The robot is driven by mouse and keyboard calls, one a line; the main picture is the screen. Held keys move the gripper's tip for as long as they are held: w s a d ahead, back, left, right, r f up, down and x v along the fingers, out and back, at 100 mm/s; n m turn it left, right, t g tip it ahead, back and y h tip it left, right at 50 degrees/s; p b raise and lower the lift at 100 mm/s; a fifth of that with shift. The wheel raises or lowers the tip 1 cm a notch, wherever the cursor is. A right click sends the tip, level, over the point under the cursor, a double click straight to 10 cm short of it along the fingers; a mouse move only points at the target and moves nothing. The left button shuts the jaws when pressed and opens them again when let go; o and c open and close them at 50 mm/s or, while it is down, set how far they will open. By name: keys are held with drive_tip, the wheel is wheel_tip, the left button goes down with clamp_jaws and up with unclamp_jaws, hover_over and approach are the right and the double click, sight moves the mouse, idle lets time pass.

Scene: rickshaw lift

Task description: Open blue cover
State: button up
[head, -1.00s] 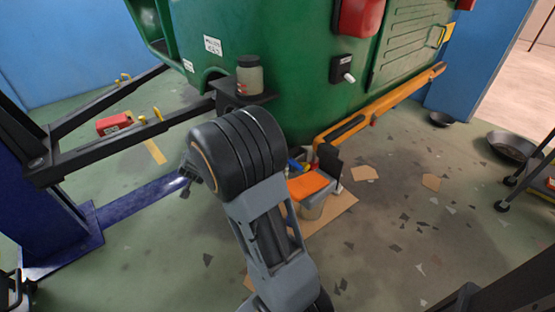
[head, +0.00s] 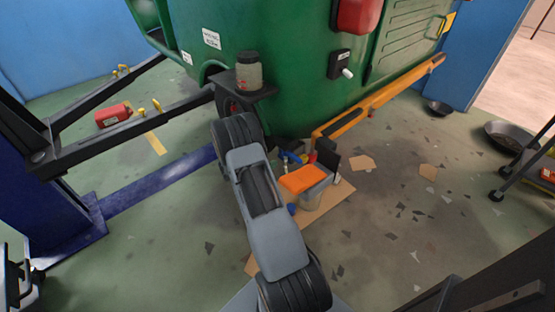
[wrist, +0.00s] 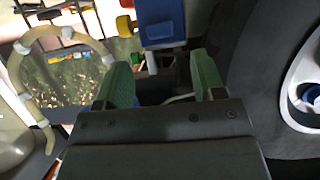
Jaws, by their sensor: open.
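My gripper (wrist: 164,78) is open in the wrist view, with two green-padded fingers apart and nothing held between them. A blue block-like part (wrist: 164,22), which may be the blue cover, shows just beyond the fingertips at the top centre. I cannot tell whether the fingers touch it. In the head view my arm hides the gripper and the blue cover cannot be made out there.
The green rickshaw (head: 290,70) stands raised ahead, with a jar (head: 248,72) on a dark lift pad. An orange-topped container (head: 303,180) stands on cardboard right of my arm. A lift arm (head: 130,130) crosses the left. Floor at right is mostly open.

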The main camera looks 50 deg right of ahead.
sight(279, 157)
drive_tip(key=shift+b+x, duration=0.4)
drive_tip(key=shift+x, duration=2.8)
drive_tip(key=shift+c, duration=0.4)
